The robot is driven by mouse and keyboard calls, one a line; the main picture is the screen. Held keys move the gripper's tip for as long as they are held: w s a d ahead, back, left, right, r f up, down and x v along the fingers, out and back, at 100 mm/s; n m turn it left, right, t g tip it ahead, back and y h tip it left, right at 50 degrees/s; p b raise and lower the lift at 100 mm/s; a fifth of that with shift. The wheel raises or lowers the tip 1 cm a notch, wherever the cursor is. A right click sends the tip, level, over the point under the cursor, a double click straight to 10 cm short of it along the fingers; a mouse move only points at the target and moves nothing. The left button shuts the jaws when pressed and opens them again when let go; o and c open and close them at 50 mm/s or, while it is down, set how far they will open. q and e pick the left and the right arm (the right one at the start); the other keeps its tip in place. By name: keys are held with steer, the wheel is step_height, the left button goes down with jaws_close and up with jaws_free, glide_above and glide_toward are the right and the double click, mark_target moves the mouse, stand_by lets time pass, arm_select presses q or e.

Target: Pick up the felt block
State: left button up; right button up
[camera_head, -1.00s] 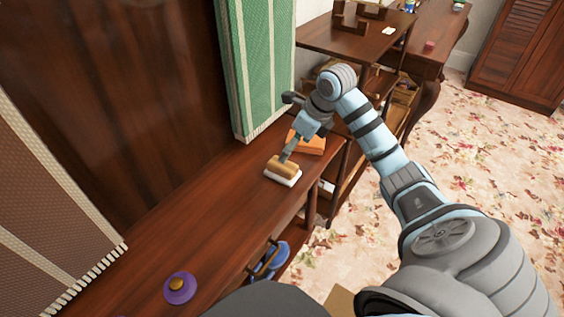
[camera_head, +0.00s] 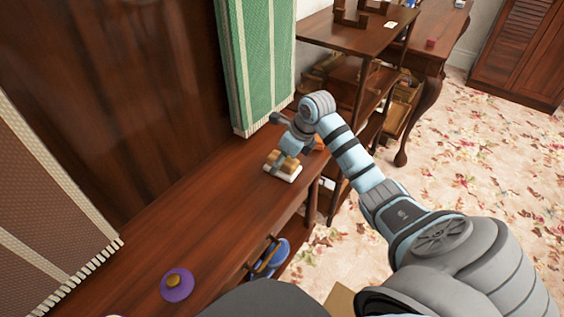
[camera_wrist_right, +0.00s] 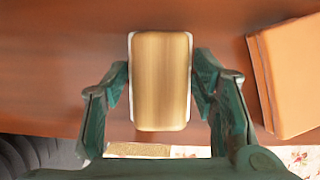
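The felt block (camera_head: 282,166) has a rounded tan wooden top on a white base and sits on the dark wooden console table, near its front edge. In the right wrist view the block (camera_wrist_right: 160,82) is centred between the fingers. My right gripper (camera_head: 290,150) is over the block, pointing down. In the wrist view its green-looking fingers (camera_wrist_right: 161,76) are spread, one on each side of the block and very close to it. I cannot tell whether they touch it. My left gripper is not in view.
An orange block or book (camera_wrist_right: 290,75) lies just right of the gripper; my arm mostly hides it in the head view. A purple disc (camera_head: 177,284) lies nearer on the console table (camera_head: 215,225). Green fabric (camera_head: 258,65) hangs behind. A shelf unit (camera_head: 352,38) stands beyond.

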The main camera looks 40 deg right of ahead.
steer(key=shift+c, duration=0.8)
steer(key=shift+r, duration=0.5)
step_height(320, 180, up, 19)
steer(key=p, duration=0.8)
steer(key=shift+r, duration=0.15)
